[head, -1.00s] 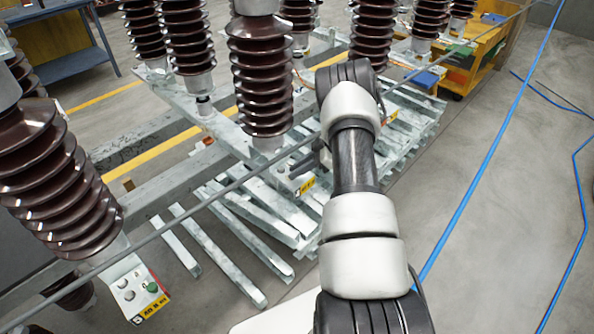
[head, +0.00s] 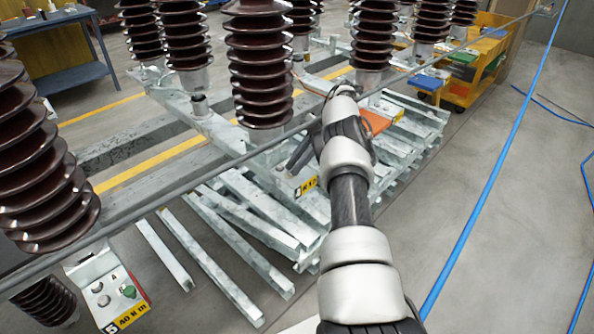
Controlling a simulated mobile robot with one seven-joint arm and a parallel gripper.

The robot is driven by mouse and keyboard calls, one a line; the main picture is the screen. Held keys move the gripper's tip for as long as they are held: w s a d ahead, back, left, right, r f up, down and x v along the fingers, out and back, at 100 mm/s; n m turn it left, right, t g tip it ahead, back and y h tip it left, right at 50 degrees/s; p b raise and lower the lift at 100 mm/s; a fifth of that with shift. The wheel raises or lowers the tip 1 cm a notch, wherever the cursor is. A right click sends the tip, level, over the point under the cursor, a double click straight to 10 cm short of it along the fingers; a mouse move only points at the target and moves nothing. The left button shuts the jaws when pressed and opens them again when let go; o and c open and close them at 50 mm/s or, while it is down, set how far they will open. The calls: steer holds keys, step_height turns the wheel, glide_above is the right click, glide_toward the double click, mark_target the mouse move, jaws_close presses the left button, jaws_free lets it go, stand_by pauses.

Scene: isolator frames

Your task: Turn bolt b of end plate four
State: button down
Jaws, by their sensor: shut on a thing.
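A pale metal end plate with a yellow label (head: 305,187) sits at the foot of the middle brown insulator, left of my arm. The label is too small to read surely. My gripper (head: 297,160), dark, reaches down to the top of this plate. Its jaws are shut on a bolt there, mostly hidden by the fingers. I cannot read the bolt's letter. Another end plate (head: 107,290), at the lower left, has a yellow label starting with 5, grey round bolts and a green one.
Ribbed brown insulators (head: 262,70) stand close around my arm. A long grey rod (head: 170,197) crosses the view. Loose galvanized bars (head: 215,255) lie on the floor. A blue hose (head: 490,180) runs along the open floor at right. A yellow cart (head: 470,75) stands behind.

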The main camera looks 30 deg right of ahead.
steer(key=shift+a+f+b, duration=0.15)
steer(key=shift+b, duration=0.2)
stand_by(0.3)
steer(key=c, duration=1.9)
jaws_free()
steer(key=shift+c, duration=0.2)
